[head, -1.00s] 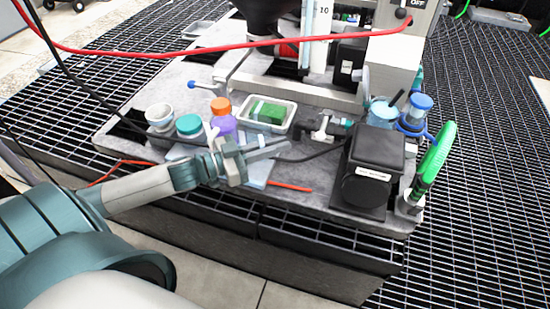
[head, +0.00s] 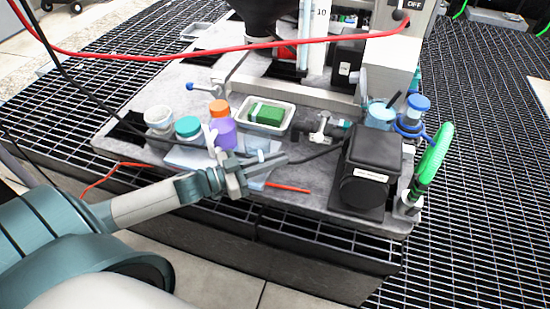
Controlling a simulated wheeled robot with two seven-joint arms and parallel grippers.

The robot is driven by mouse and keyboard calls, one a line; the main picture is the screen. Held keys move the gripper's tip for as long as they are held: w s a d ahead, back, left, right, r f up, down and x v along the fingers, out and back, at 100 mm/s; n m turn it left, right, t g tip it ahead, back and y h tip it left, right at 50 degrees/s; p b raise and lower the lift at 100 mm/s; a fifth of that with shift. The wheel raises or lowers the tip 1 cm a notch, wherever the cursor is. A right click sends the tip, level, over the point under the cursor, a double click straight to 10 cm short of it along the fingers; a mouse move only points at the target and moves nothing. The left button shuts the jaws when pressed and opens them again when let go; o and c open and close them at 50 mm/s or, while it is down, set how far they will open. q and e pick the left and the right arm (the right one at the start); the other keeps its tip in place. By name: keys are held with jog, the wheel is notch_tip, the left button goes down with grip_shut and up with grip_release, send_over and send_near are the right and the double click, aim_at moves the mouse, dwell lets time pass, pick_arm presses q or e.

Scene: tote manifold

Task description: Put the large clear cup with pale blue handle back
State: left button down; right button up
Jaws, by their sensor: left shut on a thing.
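My left gripper (head: 262,162) reaches in from the left over the near edge of the grey slab, in front of the purple bottle. Its fingers are closed on a small pale thing, with pale blue-white pieces (head: 210,138) showing beside them. This fits the clear cup with pale blue handle, but its clear body is hard to make out and partly hidden by the fingers. A separate light blue vessel (head: 379,115) with a dark stick stands at the back right of the slab. My right gripper is out of view.
A purple bottle with orange cap (head: 222,137), a teal-lidded jar (head: 188,129) and a white cup (head: 158,119) stand close behind the gripper. A white tray (head: 286,119) holds a green block. A black box (head: 371,155) and green wheel (head: 436,155) stand right. A red cable crosses above.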

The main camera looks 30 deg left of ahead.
pick_arm(q)
jog(key=shift+f, duration=0.15)
jog(key=c, duration=1.9)
grip_release()
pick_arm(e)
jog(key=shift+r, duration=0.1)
